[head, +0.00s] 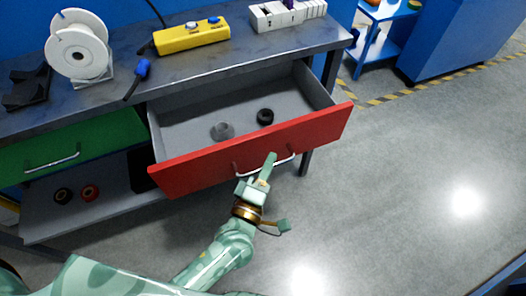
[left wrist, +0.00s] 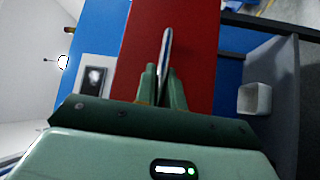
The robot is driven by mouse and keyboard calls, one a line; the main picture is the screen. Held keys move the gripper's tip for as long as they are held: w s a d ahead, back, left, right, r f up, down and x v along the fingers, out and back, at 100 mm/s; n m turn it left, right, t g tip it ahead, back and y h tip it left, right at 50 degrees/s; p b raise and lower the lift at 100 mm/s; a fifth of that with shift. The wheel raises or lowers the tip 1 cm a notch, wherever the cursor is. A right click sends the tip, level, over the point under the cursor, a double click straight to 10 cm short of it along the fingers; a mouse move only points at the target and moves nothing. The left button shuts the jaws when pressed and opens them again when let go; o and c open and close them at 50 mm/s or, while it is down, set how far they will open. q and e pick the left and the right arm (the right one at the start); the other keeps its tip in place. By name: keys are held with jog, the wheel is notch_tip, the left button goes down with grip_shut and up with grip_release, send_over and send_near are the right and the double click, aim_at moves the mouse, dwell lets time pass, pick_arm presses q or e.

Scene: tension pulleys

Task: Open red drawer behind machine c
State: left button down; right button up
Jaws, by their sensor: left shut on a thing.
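The red drawer (head: 200,169) is pulled well out from under the grey workbench in the head view. Its grey inside shows, with a grey round part (head: 222,131) and a black ring (head: 265,117) on its floor. My left gripper (head: 268,168) is at the silver handle (head: 285,161) on the drawer's front, shut on it. In the left wrist view the two green fingers (left wrist: 162,88) sit on either side of the handle bar (left wrist: 166,48), with the red front (left wrist: 195,50) behind. My right gripper is not in view.
A closed green drawer (head: 100,137) is to the left, above a shelf with black and red rings (head: 90,192). The bench top (head: 215,58) holds a white spool (head: 80,48) and a yellow control box (head: 191,37). Open floor (head: 400,200) lies to the right.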

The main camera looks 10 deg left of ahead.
pick_arm(q)
jog(key=shift+s+d, duration=0.1)
jog(key=shift+s, duration=0.1)
jog(key=c, duration=1.5)
grip_release()
jog(key=p+v, duration=0.2)
jog(key=v, duration=1.4)
jog(key=shift+s, duration=0.15)
